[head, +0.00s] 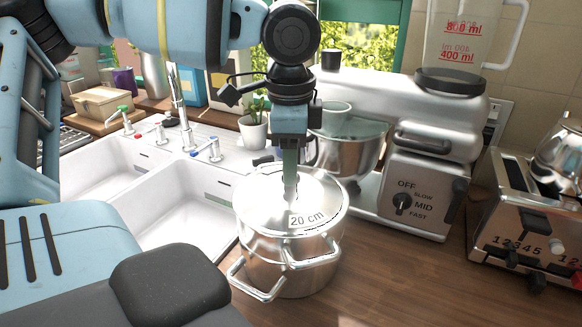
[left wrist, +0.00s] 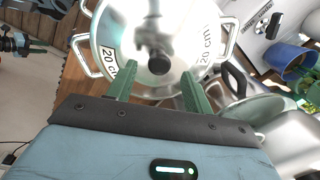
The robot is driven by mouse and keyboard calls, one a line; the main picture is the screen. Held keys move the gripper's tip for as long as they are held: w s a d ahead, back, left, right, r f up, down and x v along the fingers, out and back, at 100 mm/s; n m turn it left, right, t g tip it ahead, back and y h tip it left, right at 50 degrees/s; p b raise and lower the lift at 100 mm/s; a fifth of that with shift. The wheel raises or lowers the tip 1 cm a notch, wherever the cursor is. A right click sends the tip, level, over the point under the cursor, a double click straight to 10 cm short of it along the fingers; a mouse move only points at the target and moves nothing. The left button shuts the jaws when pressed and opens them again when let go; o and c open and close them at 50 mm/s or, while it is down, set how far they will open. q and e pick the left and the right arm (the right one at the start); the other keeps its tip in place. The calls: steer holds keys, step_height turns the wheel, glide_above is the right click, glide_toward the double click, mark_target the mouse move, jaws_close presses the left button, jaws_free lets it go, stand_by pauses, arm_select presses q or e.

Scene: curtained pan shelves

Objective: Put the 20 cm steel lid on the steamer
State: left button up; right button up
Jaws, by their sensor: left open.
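The 20 cm steel lid (head: 262,203) lies flat on top of the steel steamer (head: 285,268), which stands on the wooden counter with its side handles showing. My left gripper (head: 290,196) points down just above the middle of the lid. In the left wrist view, the open fingers of my left gripper (left wrist: 158,74) are apart on either side of the dark knob (left wrist: 159,65); I cannot tell how far above it they are. The lid (left wrist: 185,25) carries "20 cm" labels in that view.
A stand mixer (head: 425,150) with a steel bowl (head: 350,155) stands close behind the steamer on the right. A toaster (head: 525,225) is at far right. A white double sink (head: 175,205) lies to the left. Counter in front right (head: 420,285) is clear.

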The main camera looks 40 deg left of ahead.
arm_select(q)
steer(key=r, duration=0.5)
steer(key=shift+s+d+r, duration=0.1)
steer(key=shift+s+d, duration=0.1)
stand_by(0.7)
